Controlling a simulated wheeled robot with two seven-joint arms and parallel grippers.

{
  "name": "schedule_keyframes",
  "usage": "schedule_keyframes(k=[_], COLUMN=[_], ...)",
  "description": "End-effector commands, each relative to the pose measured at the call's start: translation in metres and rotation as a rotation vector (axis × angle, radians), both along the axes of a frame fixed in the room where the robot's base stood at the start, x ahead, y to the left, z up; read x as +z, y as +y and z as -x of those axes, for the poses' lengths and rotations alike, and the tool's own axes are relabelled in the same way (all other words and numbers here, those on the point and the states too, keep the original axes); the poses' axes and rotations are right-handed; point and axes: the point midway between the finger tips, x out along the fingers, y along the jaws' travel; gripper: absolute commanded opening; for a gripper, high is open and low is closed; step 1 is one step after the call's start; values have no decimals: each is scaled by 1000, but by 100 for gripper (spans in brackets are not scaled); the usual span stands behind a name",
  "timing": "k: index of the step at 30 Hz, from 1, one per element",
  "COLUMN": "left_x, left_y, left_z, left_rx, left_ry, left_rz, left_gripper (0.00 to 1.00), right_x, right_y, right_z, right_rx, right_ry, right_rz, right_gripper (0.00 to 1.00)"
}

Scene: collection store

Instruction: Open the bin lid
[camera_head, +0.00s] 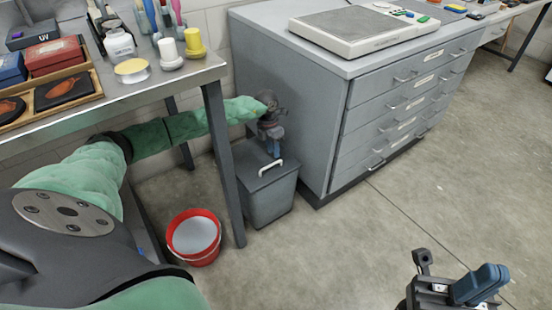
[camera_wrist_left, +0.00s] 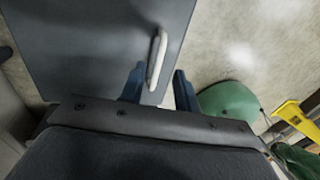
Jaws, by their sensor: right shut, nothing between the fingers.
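The grey bin (camera_head: 266,205) stands on the floor beside the drawer cabinet, and its lid (camera_head: 246,168) is closed. A pale handle (camera_head: 271,167) is on top of the lid; in the left wrist view the handle (camera_wrist_left: 157,62) lies on the dark lid (camera_wrist_left: 95,45). My left gripper (camera_head: 276,150) is above the lid, close to the handle. In the left wrist view its two blue fingers (camera_wrist_left: 159,80) are apart, with the handle's near end between them; I cannot tell whether they touch it. My right gripper (camera_head: 480,285) is shut and empty, over the floor at lower right.
A red bucket (camera_head: 194,252) stands left of the bin, beyond a table leg (camera_head: 224,165). The grey drawer cabinet (camera_head: 290,100) is close behind and right of the bin. A table (camera_head: 150,92) with jars and trays is above my left arm. The floor at right is clear.

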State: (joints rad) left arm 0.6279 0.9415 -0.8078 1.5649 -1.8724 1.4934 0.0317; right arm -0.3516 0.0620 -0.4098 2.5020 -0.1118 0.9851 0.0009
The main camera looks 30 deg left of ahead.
Motion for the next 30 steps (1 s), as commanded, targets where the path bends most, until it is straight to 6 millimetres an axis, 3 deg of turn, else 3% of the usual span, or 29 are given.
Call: schedule_keyframes(k=[3, 9, 18, 23, 30], left_x=[-21, -41, -44, -44, -43], left_y=[-4, -7, -8, -8, -8], left_z=[2, 3, 3, 3, 3], left_rx=[0, 0, -1, -1, 0], left_ry=[2, 1, 0, 0, 0], left_rz=[1, 1, 0, 1, 1], left_gripper=[32, 32, 32, 0, 0], right_x=[-2, -3, -2, -2, -3], right_y=[1, 2, 2, 2, 2], right_z=[0, -1, 0, 0, -1], right_rx=[6, 15, 17, 17, 17], right_ry=[-2, -4, -6, -6, -4], right_rz=[-4, -8, -9, -9, -8], right_gripper=[0, 0, 0, 0, 0])
